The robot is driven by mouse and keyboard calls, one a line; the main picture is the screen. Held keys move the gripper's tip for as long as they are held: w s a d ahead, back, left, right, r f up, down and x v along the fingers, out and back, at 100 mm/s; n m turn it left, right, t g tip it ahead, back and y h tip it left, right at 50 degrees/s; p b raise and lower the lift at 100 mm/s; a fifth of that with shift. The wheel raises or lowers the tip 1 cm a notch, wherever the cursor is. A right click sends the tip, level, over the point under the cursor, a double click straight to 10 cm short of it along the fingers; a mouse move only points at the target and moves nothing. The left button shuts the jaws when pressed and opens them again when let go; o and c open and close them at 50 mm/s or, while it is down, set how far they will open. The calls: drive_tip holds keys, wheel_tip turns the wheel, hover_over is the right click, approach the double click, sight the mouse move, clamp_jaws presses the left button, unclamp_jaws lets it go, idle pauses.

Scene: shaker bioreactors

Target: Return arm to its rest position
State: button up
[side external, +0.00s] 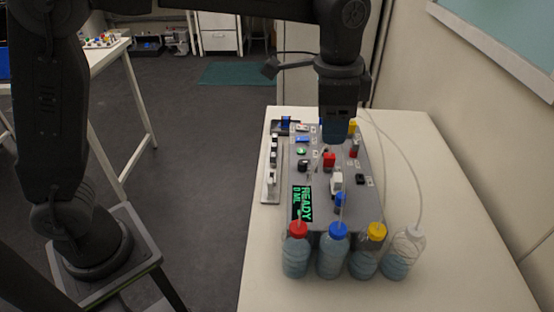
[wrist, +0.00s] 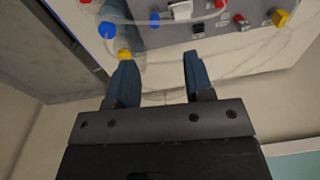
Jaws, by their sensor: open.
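My gripper (wrist: 158,70) is open and empty in the wrist view, with its two blue-grey fingers apart. In the side view my gripper (side external: 338,130) points down above the far part of the grey control panel (side external: 350,212). I cannot tell how far above the panel the fingertips are. The panel carries coloured valves and knobs, and a dark screen (side external: 302,204) with green text reading READY 0 ML. Part of the panel (wrist: 235,38) also shows in the wrist view. My arm arches over from the left of the side view.
The white table (side external: 470,230) is clear on the right, near the wall.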

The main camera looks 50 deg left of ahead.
drive_tip(key=s+a+r+n+t, duration=0.25)
drive_tip(key=s+a+n, duration=0.25)
drive_tip(key=s+a, duration=0.5)
drive_tip(key=s+a+f+n+t, duration=0.2)
drive_tip(key=s+a+f+n, duration=0.2)
drive_tip(key=s, duration=0.5)
drive_tip(key=a, duration=0.2)
drive_tip(key=shift+s+a+n, duration=0.15)
drive_tip(key=shift+a+n, duration=0.15)
drive_tip(key=shift+a, duration=0.1)
